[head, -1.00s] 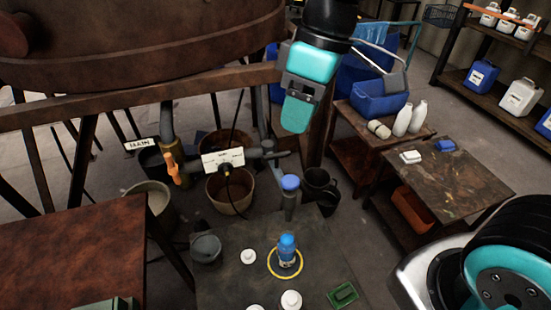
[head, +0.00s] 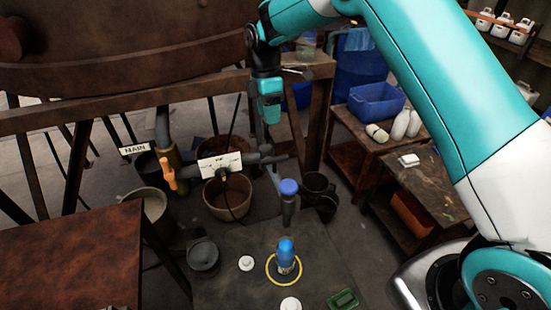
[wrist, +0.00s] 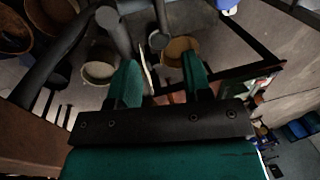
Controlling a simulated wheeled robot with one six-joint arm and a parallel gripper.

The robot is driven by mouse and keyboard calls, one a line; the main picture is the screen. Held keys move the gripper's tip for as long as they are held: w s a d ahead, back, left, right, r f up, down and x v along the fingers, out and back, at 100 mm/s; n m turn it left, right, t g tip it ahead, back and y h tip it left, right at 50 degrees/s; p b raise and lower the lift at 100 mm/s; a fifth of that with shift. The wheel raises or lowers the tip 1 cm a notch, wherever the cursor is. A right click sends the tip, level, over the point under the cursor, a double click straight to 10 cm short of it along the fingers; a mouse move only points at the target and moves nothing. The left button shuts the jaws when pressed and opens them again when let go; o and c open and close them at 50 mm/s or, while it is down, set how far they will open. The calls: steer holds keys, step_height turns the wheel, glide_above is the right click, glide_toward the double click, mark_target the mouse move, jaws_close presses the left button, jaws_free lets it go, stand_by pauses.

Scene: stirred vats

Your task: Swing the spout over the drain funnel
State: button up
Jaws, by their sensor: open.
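A grey pipe assembly below the vat carries an orange valve handle (head: 169,172) and a white label plate (head: 219,165). A grey horizontal pipe (head: 262,155), which looks like the spout, sticks out to the right of the plate. Dark open vessels (head: 319,190) stand right of the pipe; I cannot tell whether one is the drain funnel.
A brown bucket (head: 227,201) stands below the pipe. A blue-capped grey post (head: 289,196) and a blue bottle (head: 285,255) in a yellow ring stand at the front table (head: 235,285). The vat's wooden beam (head: 130,103) runs behind my gripper. A side table (head: 432,178) is at right.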

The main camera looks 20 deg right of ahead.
mark_target(273, 158)
steer(key=s+f+p, duration=0.1)
steer(key=f, duration=0.3)
steer(key=s+f+p, duration=0.1)
steer(key=f, duration=0.4)
steer(key=s+f+p, duration=0.1)
steer(key=f, duration=0.4)
steer(key=shift+f, duration=0.15)
jaws_close()
steer(key=shift+d, duration=0.4)
steer(key=shift+a, duration=0.2)
